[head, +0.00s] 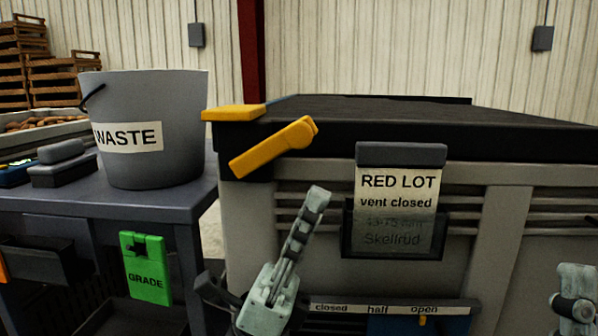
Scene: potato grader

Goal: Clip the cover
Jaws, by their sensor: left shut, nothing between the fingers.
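The black cover (380,115) lies over the top of the large grey crate (465,255). An orange clip lever (272,147) sits at its front left corner, slanting up to the right across the cover's black side. A flat orange piece (234,113) rests on the cover's corner just above it. My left gripper (317,197) is shut and empty, pointing up in front of the crate, below and right of the lever and apart from it. My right gripper (575,290) shows only partly at the right edge; its fingers are unclear.
A label holder (400,155) reading "RED LOT vent closed" hangs on the crate front. Below is a vent strip (390,309) marked closed, half, open. At left, a grey WASTE bucket (150,165) stands on a dark bench (160,205) with a green GRADE tag (146,268).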

